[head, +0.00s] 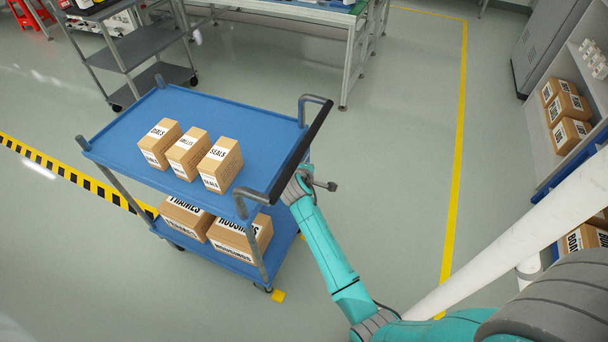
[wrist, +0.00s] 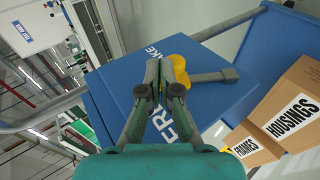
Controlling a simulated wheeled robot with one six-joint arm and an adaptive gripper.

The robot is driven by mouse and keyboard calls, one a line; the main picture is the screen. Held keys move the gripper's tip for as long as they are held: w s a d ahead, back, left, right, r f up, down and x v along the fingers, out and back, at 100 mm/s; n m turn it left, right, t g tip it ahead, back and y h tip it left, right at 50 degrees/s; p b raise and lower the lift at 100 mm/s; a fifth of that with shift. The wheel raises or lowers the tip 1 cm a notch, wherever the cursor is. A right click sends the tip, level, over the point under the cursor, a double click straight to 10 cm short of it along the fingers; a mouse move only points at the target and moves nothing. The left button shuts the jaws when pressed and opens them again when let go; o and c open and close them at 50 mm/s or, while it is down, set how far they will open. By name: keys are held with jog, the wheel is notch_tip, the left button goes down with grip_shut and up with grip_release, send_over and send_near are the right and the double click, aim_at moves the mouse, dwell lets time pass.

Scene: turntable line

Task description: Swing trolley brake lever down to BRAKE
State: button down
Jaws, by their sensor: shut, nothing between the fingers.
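The brake lever (wrist: 213,76) shows in the wrist view as a grey bar pointing right from a rounded yellow part (wrist: 180,70). It sits on a blue panel (wrist: 118,98) whose white lettering is partly covered by my fingers; "FREE" and the end of "BRAKE" can be made out. My gripper (wrist: 158,64) is shut and empty, its fingertips just left of the yellow part; I cannot tell whether they touch it. In the head view my arm reaches to the handle end of the blue trolley (head: 262,112), and the fingers and lever are hidden there.
The trolley's grey and black handle (head: 300,150) stands over my wrist. Small cartons (head: 187,152) stand on its top deck, larger ones (head: 238,238) on the lower. A shelf (head: 536,135) stands at right. Floor between trolley and yellow line is clear.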

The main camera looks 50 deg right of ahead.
jog(key=w+d+f+g+y, duration=0.1)
jog(key=w+d+f+y, duration=0.1)
jog(key=d+f+y, duration=0.1)
jog(key=d+f, duration=0.1)
jog(key=d, duration=0.1)
jog(key=shift+d, duration=0.4)
jog(key=shift+f, duration=0.15)
dwell(0.4)
jog(key=shift+a, duration=0.1)
dwell(0.9)
